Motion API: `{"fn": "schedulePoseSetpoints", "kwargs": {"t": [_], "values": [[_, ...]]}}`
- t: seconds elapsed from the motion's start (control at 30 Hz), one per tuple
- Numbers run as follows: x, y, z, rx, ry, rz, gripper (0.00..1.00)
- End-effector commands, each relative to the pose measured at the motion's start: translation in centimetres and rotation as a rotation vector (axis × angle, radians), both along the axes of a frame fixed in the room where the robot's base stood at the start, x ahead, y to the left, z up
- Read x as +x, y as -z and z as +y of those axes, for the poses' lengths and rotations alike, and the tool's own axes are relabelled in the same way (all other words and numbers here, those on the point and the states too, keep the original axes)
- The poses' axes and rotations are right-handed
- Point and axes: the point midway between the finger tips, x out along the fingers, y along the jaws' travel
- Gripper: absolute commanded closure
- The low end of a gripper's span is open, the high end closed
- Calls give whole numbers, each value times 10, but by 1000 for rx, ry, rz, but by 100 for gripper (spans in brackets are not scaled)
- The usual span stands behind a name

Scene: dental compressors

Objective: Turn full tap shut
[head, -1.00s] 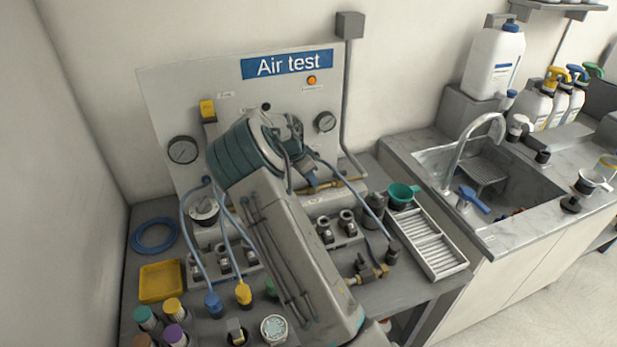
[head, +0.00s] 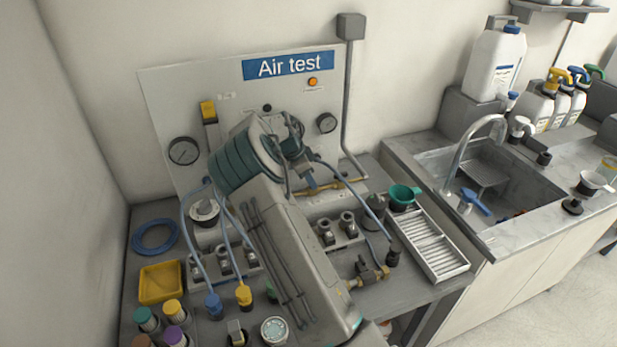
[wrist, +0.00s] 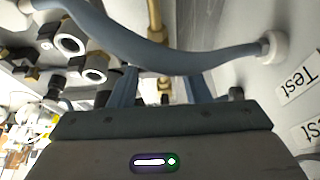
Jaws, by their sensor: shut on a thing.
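The white Air test panel (head: 160,110) stands against the wall, with a brass pipe (head: 345,185) along its lower right. My gripper (head: 311,183) is at this pipe, partly hidden by my own wrist. In the wrist view my two blue-grey fingers (wrist: 162,88) stand on either side of a small brass part (wrist: 164,84) at the end of the brass pipe (wrist: 155,35). The gripper is shut on this part, which seems to be the tap. A hose and the gripper body hide most of it, so its handle angle and label cannot be read.
A blue-grey hose (wrist: 170,55) crosses close in front of my fingers. Metal couplings (head: 337,228) stand on the bench below the pipe.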

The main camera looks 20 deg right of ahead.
Motion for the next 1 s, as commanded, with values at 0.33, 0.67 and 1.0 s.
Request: {"fn": "schedulePoseSetpoints", "kwargs": {"t": [0.33, 0.67, 1.0], "values": [[0, 0, 0, 1, 0, -1, 35], [2, -33, 15, 2, -5, -6, 35], [2, -102, 44, 2, -2, -3, 35]]}}
